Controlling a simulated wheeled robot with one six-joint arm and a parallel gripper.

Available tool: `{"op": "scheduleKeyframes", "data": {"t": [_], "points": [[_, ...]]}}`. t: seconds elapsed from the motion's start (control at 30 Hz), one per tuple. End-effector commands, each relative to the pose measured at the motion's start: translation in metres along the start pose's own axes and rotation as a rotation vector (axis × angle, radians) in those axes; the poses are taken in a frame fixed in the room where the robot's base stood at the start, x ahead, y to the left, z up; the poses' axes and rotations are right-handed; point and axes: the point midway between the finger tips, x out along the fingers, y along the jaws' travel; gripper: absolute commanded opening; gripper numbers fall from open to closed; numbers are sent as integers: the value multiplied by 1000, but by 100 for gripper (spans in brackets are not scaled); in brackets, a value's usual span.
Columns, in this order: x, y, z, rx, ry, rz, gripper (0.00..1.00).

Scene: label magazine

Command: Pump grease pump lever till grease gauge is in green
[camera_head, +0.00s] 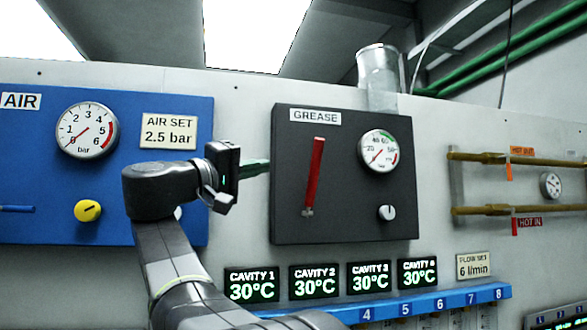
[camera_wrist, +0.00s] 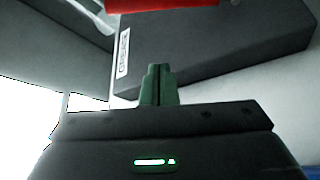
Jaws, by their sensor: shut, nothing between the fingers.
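The grease pump is a dark panel (camera_head: 345,215) labelled GREASE on the wall. Its red lever (camera_head: 315,175) stands nearly upright, leaning slightly right at the top, with its lower end at a small pivot. The round grease gauge (camera_head: 379,151) sits to the right of the lever. Its red needle points to the lower left, near the low end, outside the green band. My gripper (camera_head: 268,166) is shut and empty, at the panel's left edge, left of the lever and apart from it. In the wrist view, the shut fingers (camera_wrist: 158,84) show below the red lever (camera_wrist: 165,5).
A white knob (camera_head: 387,213) is below the gauge. A clear cylinder (camera_head: 379,72) stands above the panel. The blue AIR panel (camera_head: 110,185) is left, with a gauge and yellow knob (camera_head: 88,211). Temperature displays (camera_head: 314,281) and a blue numbered rail (camera_head: 430,303) lie below.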

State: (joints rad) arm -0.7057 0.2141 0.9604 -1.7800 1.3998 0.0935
Motion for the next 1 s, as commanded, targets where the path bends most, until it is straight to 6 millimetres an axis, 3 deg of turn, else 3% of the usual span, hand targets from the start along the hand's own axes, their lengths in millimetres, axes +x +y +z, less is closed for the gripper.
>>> {"op": "scheduleKeyframes", "data": {"t": [0.17,0.63,1.0], "points": [[16,2,0,-2,-3,1,0],[105,3,0,-2,-4,1,0],[87,0,34,-1,0,-1,0]]}}
